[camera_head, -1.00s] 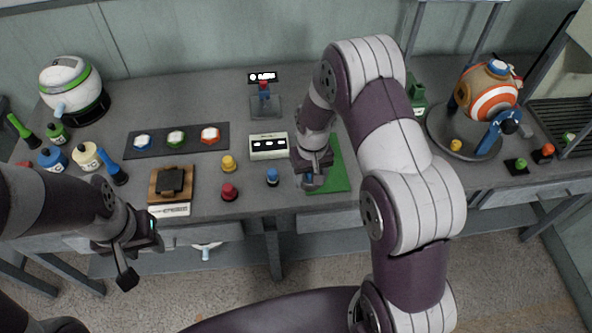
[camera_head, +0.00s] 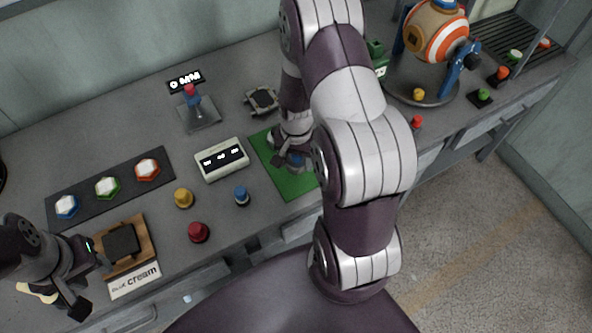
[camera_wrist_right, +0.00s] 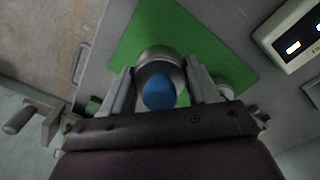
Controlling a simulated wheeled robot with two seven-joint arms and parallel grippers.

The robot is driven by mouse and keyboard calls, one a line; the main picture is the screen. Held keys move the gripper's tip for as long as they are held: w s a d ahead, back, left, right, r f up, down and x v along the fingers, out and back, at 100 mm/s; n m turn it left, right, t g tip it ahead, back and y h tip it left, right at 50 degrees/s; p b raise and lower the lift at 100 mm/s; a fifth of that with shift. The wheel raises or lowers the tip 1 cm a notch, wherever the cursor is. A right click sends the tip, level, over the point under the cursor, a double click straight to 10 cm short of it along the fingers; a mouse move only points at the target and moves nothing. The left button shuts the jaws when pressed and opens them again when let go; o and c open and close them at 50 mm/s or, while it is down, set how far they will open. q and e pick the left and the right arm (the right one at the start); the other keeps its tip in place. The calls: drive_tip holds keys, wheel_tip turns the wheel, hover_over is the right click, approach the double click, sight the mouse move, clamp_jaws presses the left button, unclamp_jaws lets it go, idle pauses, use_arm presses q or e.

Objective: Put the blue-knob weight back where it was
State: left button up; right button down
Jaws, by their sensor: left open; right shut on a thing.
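The blue-knob weight (camera_wrist_right: 160,92) is a silver cylinder with a blue knob, over the green mat (camera_wrist_right: 145,30) in the right wrist view. My right gripper (camera_wrist_right: 160,85) has a finger on each side of it and is shut on it. In the head view the right gripper (camera_head: 292,158) is over the green mat (camera_head: 268,155), with a bit of the blue knob showing. Whether the weight touches the mat cannot be told. My left gripper (camera_head: 90,287) is open and empty at the lower left, near the wooden board (camera_head: 142,240).
A white display box (camera_head: 222,160) stands left of the mat. Blue (camera_head: 241,196), yellow (camera_head: 184,198) and red (camera_head: 198,232) knobbed pieces stand near the front edge. A grey scale-like plate (camera_head: 262,101) lies behind the mat. An orange-striped ball machine (camera_head: 436,35) stands at the back right.

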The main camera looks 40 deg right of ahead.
sight(296, 169)
drive_tip(key=f, duration=0.5)
drive_tip(key=shift+w, duration=0.25)
drive_tip(key=shift+s+r, duration=0.1)
drive_tip(key=shift+f, duration=0.2)
drive_tip(key=shift+c, duration=1.4)
unclamp_jaws()
